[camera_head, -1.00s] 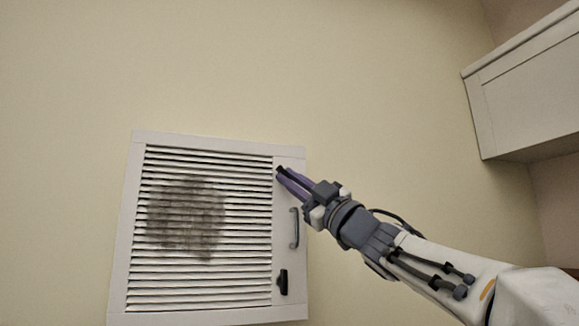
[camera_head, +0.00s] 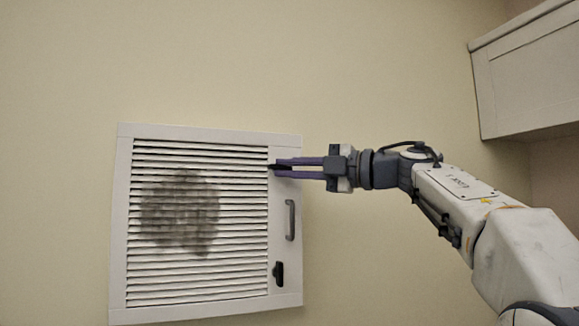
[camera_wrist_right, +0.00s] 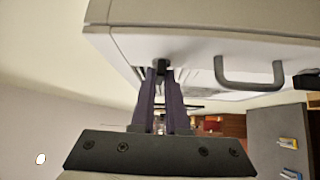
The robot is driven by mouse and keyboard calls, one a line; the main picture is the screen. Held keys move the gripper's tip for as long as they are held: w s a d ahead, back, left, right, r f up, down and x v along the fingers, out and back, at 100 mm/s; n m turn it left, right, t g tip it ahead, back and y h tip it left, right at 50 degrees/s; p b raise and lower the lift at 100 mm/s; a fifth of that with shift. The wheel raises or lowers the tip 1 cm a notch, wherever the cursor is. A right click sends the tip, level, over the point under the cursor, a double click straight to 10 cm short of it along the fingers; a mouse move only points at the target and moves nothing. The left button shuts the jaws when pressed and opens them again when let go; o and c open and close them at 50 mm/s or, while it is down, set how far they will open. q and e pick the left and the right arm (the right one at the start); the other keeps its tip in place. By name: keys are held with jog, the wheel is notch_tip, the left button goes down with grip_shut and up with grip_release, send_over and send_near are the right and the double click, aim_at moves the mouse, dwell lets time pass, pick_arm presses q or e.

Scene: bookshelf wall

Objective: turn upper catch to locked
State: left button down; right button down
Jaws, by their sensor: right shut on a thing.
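A white louvred vent panel (camera_head: 120,230) with a dark smudge on its slats is on the wall. The upper catch (camera_head: 272,166) is a small black piece at the panel's upper right, mostly hidden by my fingers in the head view. My right gripper (camera_head: 276,168) is shut on the catch, its purple fingers level and reaching in from the right. In the right wrist view the black catch (camera_wrist_right: 161,64) sits between the fingertips (camera_wrist_right: 162,72). The lower catch (camera_head: 279,273) is black and upright at the panel's lower right. My left gripper is not in view.
A grey handle (camera_head: 290,220) stands out from the panel between the two catches, below my right gripper. A white cabinet (camera_head: 528,75) hangs at the upper right. The wall around the panel is bare.

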jog(key=shift+n+g+h, duration=0.3)
jog(key=shift+n+h, duration=0.2)
jog(key=c, duration=0.9)
grip_release()
jog(key=shift+a, duration=0.1)
jog(key=b+v, duration=0.2)
jog(key=v, duration=0.8)
jog(key=shift+s+d, duration=0.15)
jog(key=shift+d, duration=0.15)
